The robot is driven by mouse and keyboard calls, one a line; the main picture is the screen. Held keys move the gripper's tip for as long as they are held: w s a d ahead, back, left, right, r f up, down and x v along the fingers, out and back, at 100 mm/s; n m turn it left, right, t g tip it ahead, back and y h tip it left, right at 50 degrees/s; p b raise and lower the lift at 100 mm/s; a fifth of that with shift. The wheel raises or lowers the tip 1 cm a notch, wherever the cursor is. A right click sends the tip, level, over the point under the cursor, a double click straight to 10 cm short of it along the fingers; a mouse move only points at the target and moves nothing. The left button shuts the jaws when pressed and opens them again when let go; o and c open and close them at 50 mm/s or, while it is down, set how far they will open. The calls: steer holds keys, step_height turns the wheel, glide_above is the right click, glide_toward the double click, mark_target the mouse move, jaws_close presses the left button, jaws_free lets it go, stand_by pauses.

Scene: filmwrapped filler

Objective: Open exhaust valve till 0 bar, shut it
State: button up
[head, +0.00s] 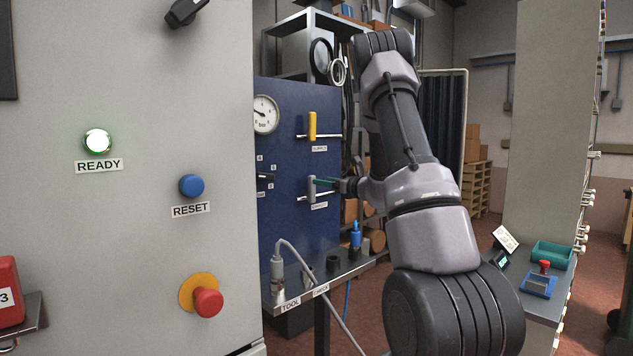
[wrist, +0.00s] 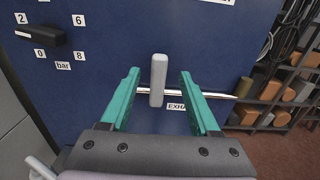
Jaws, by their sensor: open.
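The exhaust valve's grey handle (head: 311,189) stands upright across a horizontal pipe on the blue panel, above a label partly readable as "EXHA" in the wrist view. In the wrist view the handle (wrist: 158,80) stands between the two teal fingers of my gripper (wrist: 160,84), with a visible gap on each side. My gripper (head: 325,183) is open and reaches the panel from the right in the head view. The round pressure gauge (head: 265,114) is at the panel's upper left; its needle is too small to read surely.
A yellow valve handle (head: 312,126) stands upright on another pipe above. A black selector knob (wrist: 38,35) with numbers and "bar" sits left of the exhaust handle. A tool shelf (head: 320,287) is below the panel. A grey cabinet (head: 140,250) with buttons fills the left.

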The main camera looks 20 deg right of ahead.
mark_target(312, 189)
steer(key=x, duration=0.4)
steer(key=shift+w+a, duration=0.2)
steer(key=shift+w, duration=0.15)
jaws_close()
stand_by(1.2)
